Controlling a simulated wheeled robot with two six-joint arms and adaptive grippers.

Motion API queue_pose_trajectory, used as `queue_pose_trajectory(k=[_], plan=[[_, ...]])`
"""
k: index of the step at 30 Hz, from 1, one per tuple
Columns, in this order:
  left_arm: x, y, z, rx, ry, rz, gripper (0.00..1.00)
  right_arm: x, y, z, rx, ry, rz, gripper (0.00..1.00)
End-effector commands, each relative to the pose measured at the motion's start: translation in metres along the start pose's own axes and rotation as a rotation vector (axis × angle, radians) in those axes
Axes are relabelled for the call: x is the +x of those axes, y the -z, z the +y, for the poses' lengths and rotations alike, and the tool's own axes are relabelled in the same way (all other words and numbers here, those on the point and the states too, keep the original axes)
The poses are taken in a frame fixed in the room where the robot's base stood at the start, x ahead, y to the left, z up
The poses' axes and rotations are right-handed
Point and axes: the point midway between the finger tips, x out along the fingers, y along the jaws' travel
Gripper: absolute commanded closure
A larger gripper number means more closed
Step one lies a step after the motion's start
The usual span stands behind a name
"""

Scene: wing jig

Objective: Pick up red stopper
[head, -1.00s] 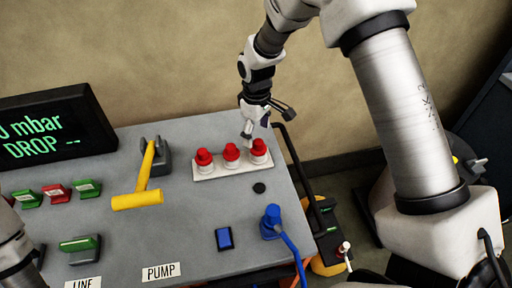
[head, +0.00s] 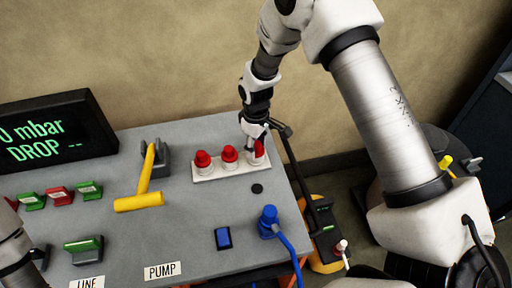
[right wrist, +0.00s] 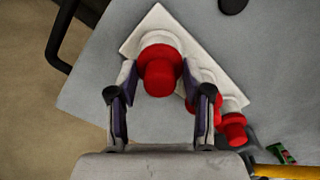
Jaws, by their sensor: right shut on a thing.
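Three red stoppers with white collars stand upright in a row on a white rack at the back right of the grey bench. They are the left stopper (head: 203,159), the middle stopper (head: 229,153) and the right stopper (head: 260,149). My right gripper (head: 254,146) is down at the right stopper and partly hides it. In the right wrist view, its two fingers (right wrist: 159,80) are shut on this stopper (right wrist: 160,72), one on each side, and the stopper is still at the white rack (right wrist: 135,42).
A yellow T-handle (head: 140,202) stands left of the rack. A blue plug with a cable (head: 268,216) and a blue switch (head: 223,238) lie in front. A black rail (head: 291,165) runs along the bench's right edge. A black display (head: 50,135) stands at the back left.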

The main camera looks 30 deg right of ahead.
Motion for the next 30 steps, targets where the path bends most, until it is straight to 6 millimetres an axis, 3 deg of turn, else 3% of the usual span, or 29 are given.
queue_pose_trajectory(k=[5,11,17,24,30], plan=[[0.006,0.000,0.000,0.000,0.000,0.000,0.37,-0.007,0.001,0.001,0.000,-0.002,0.003,0.84],[0.021,0.000,0.000,0.000,0.000,0.000,0.37,-0.032,0.001,0.001,0.000,-0.003,0.005,0.84],[0.037,0.000,0.000,0.000,0.000,0.000,0.37,-0.035,-0.039,-0.019,0.000,0.001,0.000,0.84],[0.061,0.000,0.000,0.000,0.000,0.000,0.37,-0.041,-0.102,-0.050,0.000,0.001,0.004,0.84],[0.073,0.000,-0.001,0.000,0.000,0.000,0.37,-0.046,-0.135,-0.066,0.000,0.000,0.002,0.84]])
